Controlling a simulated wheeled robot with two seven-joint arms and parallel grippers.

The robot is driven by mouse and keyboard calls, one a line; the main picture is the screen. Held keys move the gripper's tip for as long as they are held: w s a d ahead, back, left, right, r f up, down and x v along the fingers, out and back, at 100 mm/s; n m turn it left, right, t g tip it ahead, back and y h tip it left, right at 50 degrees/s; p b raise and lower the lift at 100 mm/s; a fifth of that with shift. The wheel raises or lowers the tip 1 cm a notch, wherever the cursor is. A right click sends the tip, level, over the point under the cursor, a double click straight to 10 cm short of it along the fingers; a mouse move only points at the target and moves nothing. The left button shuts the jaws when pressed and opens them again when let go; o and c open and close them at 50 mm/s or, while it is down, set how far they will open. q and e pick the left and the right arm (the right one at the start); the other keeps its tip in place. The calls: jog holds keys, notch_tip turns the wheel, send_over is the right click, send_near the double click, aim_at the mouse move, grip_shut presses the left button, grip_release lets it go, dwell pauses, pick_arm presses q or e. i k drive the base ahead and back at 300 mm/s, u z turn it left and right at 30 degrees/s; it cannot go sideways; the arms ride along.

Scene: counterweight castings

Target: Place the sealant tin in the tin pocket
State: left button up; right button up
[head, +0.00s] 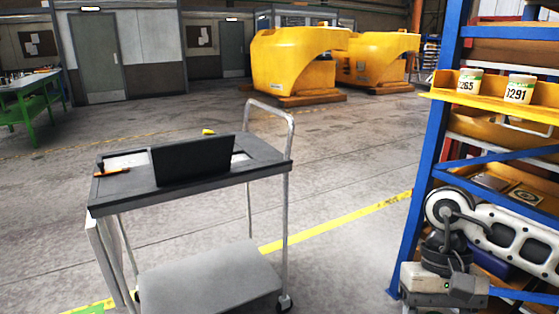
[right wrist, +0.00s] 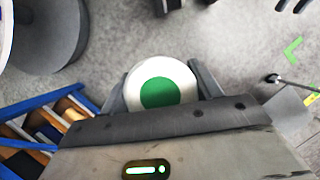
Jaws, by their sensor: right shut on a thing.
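My right gripper (right wrist: 161,80) is shut on a round white tin (right wrist: 188,79) with a green disc on its top, seen from above in the right wrist view. A finger lies on each side of it. In the head view my right arm is at the lower right, in front of the rack; the held tin cannot be made out there. My left gripper is not in view.
A grey cart (head: 118,193) with a lower shelf and a tall handle stands at centre left. An orange-handled item (head: 112,172) lies on its left edge. The blue rack (head: 440,110) stands at right. Open floor lies between cart and rack.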

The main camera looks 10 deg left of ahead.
aim_at(235, 160)
jog(key=u, duration=0.6)
jog(key=i, duration=1.35)
jog(key=u, duration=0.15)
